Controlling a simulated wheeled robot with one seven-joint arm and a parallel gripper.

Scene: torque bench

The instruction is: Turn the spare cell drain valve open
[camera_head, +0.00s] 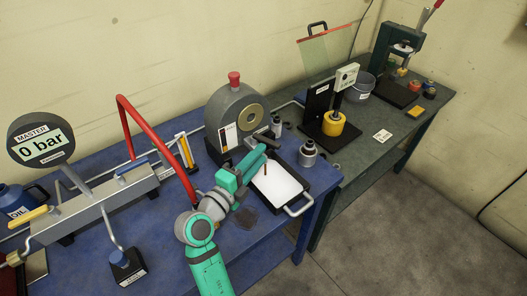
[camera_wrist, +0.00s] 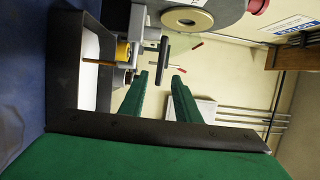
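In the wrist view a dark bar-shaped handle (camera_wrist: 164,48) on a grey stem stands out from a fitting with a yellow block (camera_wrist: 122,50). It looks like the drain valve, though I see no label naming it. A thin brown rod (camera_wrist: 97,62) runs from the fitting over the tray; it also shows in the head view (camera_head: 265,168). My gripper (camera_wrist: 160,76) is open and empty, with the handle in line with the gap, seemingly beyond the fingertips. In the head view my gripper (camera_head: 262,153) hides most of the fitting, below the round grey housing (camera_head: 236,113).
A white-bottomed tray with a dark rim and handle (camera_head: 301,208) lies beneath. A metal cylinder (camera_head: 308,154) stands to its right. A red bent lever (camera_head: 143,140) rises to the left, with the master gauge (camera_head: 40,141) reading 0 bar. A yellow cylinder (camera_head: 333,123) stands farther back.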

